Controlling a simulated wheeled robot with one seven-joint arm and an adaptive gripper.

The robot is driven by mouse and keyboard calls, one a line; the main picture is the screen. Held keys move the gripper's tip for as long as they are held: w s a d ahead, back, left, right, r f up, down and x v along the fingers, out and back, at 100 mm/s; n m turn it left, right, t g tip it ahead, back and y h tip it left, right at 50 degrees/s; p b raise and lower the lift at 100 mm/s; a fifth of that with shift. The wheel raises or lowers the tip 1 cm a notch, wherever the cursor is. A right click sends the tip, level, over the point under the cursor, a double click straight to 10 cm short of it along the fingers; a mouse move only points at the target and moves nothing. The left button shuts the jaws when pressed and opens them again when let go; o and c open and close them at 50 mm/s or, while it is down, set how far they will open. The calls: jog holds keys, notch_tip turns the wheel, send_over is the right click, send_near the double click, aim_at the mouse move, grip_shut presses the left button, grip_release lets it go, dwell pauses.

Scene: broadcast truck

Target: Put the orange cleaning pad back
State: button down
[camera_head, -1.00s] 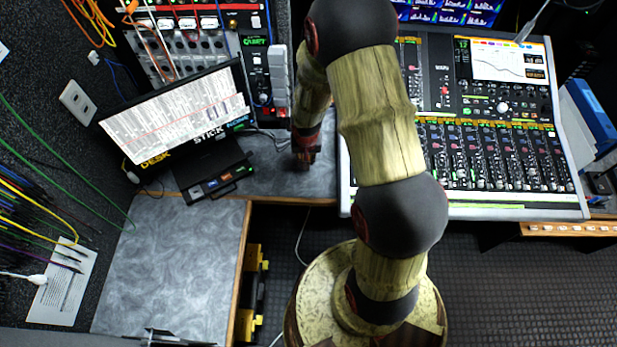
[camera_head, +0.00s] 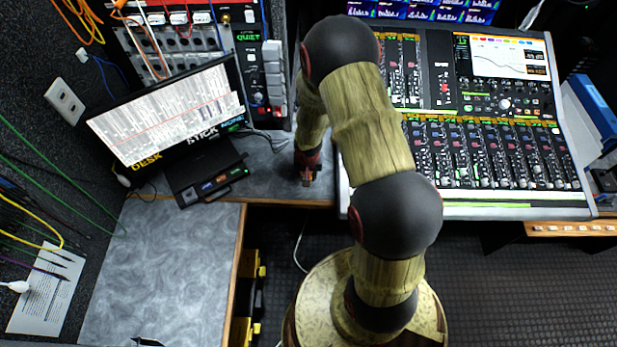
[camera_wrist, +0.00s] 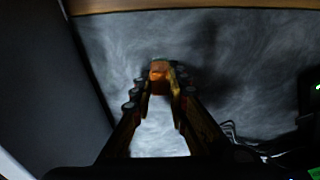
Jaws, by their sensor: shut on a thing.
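My gripper (camera_wrist: 160,80) is shut on the orange cleaning pad (camera_wrist: 158,72), which shows as a small orange piece between the fingertips in the wrist view. The fingers hide part of the pad. In the head view my gripper (camera_head: 308,178) points down over the grey desktop strip, between the monitor stand and the mixing console. The pad is too small to make out clearly there. I cannot tell whether the pad touches the desktop.
The monitor (camera_head: 165,115) and a black dock (camera_head: 207,178) stand left of my gripper. The mixing console (camera_head: 485,150) is at the right. A rack (camera_head: 262,70) stands behind. The left grey desktop (camera_head: 165,270) is largely clear.

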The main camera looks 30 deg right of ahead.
jog(key=shift+f, duration=0.1)
jog(key=c, duration=1.7)
grip_release()
jog(key=shift+c, duration=0.2)
